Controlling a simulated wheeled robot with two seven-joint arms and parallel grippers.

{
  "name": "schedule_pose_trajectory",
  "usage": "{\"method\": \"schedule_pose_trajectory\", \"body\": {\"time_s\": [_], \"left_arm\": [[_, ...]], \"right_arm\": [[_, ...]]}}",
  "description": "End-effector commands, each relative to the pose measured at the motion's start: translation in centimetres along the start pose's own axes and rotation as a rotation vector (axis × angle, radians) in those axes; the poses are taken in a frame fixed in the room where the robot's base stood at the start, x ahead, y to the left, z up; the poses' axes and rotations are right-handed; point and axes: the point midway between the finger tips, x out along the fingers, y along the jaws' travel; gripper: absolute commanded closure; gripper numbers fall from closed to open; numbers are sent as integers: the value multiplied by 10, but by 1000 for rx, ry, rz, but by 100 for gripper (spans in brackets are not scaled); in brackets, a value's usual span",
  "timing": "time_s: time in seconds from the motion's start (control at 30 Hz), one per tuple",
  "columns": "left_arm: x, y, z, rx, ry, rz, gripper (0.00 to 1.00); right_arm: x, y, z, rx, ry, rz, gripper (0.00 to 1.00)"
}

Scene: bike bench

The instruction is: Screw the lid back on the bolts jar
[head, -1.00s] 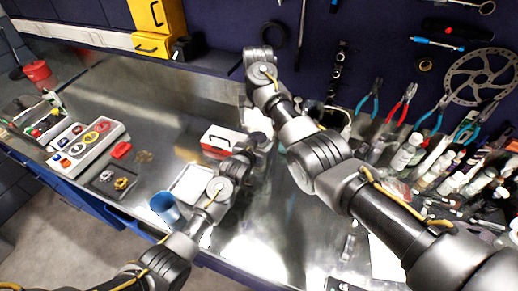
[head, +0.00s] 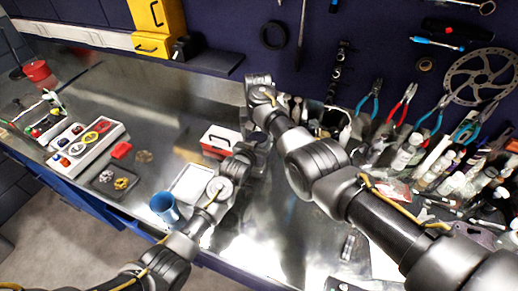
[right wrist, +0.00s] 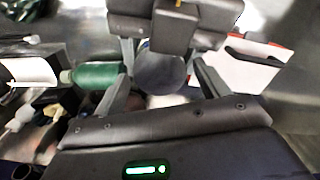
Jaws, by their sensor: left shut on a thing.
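A grey-blue round thing (right wrist: 160,72), seemingly the jar or its lid, sits between the fingers of my right gripper (right wrist: 163,88) in the right wrist view. These fingers are spread, with a small gap visible at its sides. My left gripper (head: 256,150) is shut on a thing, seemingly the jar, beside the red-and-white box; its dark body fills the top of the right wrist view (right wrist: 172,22). In the head view the arms and glare hide the jar, and I cannot tell lid from jar or whether they touch.
The red-and-white box (head: 220,141) stands close left of the grippers. A white tray (head: 187,184) and blue cup (head: 165,207) are nearer the front edge. Bottles (head: 405,155) and pliers crowd the right. A green bottle (right wrist: 95,75) lies close in the wrist view.

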Motion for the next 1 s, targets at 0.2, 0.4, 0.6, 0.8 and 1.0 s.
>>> {"method": "schedule_pose_trajectory", "body": {"time_s": [0.2,0.4,0.6,0.8,1.0], "left_arm": [[0,0,-1,0,2,0,100],[0,0,-1,0,2,0,100],[0,0,-1,0,2,0,100],[0,0,-1,0,2,0,100],[0,0,-1,0,2,0,100]], "right_arm": [[0,0,0,0,0,0,55],[0,0,0,6,0,0,71],[0,0,0,5,0,0,37],[0,0,0,5,0,0,18],[-1,0,0,5,0,0,18]]}}
